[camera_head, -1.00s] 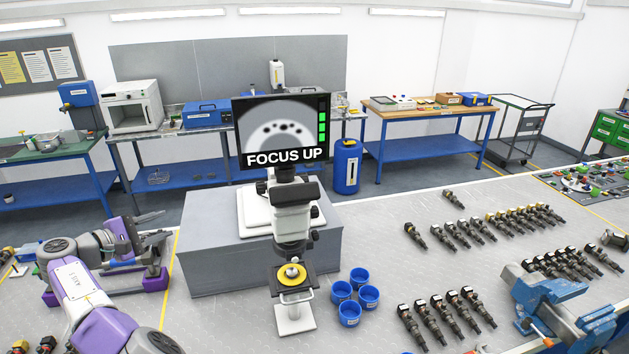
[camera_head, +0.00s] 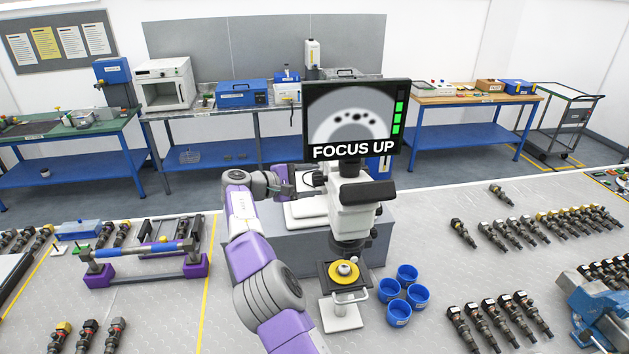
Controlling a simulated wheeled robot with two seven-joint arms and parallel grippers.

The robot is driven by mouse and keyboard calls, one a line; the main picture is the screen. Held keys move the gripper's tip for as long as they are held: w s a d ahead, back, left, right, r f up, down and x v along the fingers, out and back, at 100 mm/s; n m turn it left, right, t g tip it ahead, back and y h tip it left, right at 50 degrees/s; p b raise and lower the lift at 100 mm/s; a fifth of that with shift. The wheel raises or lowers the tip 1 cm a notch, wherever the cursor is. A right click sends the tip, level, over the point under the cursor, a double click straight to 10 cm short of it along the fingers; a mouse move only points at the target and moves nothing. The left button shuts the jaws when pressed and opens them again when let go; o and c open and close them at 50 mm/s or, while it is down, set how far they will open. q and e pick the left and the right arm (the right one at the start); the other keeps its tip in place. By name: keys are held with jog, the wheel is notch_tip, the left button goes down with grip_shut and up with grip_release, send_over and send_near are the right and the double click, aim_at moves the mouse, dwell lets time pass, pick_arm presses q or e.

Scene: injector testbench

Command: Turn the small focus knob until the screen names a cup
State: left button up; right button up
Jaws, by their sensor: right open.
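The microscope (camera_head: 357,192) stands on a grey block at the middle, with its screen (camera_head: 355,112) on top. The screen reads "FOCUS UP" under a blurred grey-white picture with dark spots, beside a column of green bars. A dark knob (camera_head: 319,179) sticks out at the microscope's left side, and small dark knobs (camera_head: 374,232) show at its right side. My right gripper (camera_head: 298,183) is open beside the left-side knob, its fingers pointing at it; I cannot tell whether they touch it. A yellow disc (camera_head: 343,281) with a shiny piece lies on the stage. My left gripper is out of view.
Several blue cups (camera_head: 407,273) stand right of the stage. Rows of injectors (camera_head: 500,322) lie at the right, near a blue vise (camera_head: 598,312). A fixture with purple blocks (camera_head: 98,275) stands at the left. The table between it and my arm is clear.

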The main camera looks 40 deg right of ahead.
jog(key=shift+d+f, duration=0.1)
jog(key=shift+d, duration=0.35)
jog(key=shift+s, duration=0.1)
jog(key=shift+c, duration=0.3)
